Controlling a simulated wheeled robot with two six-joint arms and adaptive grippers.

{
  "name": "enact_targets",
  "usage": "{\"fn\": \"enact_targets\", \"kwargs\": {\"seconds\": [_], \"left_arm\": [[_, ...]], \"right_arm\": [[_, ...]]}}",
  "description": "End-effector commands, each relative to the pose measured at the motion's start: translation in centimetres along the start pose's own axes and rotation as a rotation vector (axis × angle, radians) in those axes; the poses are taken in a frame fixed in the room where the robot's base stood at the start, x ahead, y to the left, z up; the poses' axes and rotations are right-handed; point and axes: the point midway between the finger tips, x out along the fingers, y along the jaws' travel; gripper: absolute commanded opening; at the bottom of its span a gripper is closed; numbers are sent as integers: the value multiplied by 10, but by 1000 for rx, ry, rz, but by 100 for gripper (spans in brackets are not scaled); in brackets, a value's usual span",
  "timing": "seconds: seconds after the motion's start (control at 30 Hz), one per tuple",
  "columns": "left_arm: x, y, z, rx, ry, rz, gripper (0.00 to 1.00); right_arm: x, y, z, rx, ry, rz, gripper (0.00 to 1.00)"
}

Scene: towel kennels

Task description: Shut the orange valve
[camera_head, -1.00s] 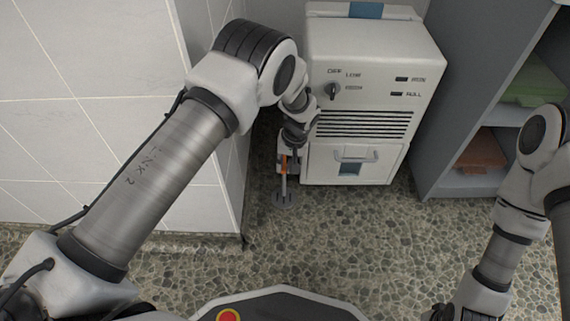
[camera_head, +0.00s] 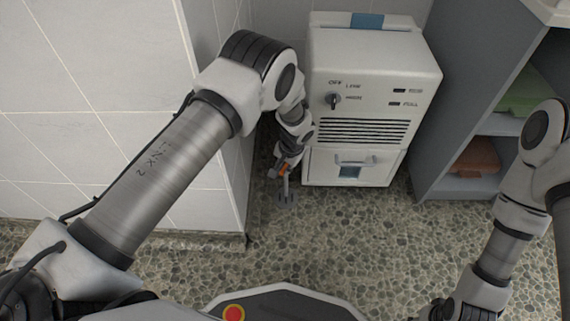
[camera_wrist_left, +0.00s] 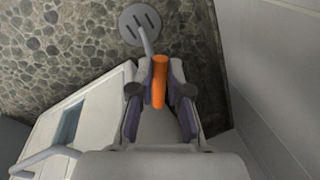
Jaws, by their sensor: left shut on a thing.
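The orange valve handle (camera_head: 283,170) is low in the narrow gap between the tiled wall and the white machine. It also shows in the left wrist view (camera_wrist_left: 159,82), between the two fingers and roughly in line with them. My left gripper (camera_head: 280,171) is shut on this handle; its fingers flank the handle in the left wrist view (camera_wrist_left: 159,90). A grey pipe (camera_wrist_left: 146,42) runs from near the handle to a round slotted floor drain (camera_wrist_left: 140,24). The valve body is mostly hidden by the gripper. My right gripper (camera_head: 438,312) is only partly visible at the bottom edge, and its jaws are unclear.
The white machine (camera_head: 372,75) with a knob, grille and drawer stands right of the gap. The tiled wall (camera_head: 120,60) is close on the left. A grey shelf unit (camera_head: 440,150) with folded green and orange cloths is at right. The pebbled floor in front is clear.

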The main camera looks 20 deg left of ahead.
Motion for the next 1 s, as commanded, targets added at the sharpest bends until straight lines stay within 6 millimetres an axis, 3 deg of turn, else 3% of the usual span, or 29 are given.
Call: {"fn": "enact_targets", "kwargs": {"seconds": [0.57,0.6,0.67,1.0], "left_arm": [[1,-1,1,50,8,0,0],[1,-1,1,50,8,0,23],[1,-1,1,50,8,0,41],[-3,-1,0,49,10,0,41]], "right_arm": [[-4,0,0,-1,-1,0,40],[-4,0,0,-1,-1,0,40],[-4,0,0,-1,-1,0,40],[-4,0,0,-1,-1,0,40]]}}
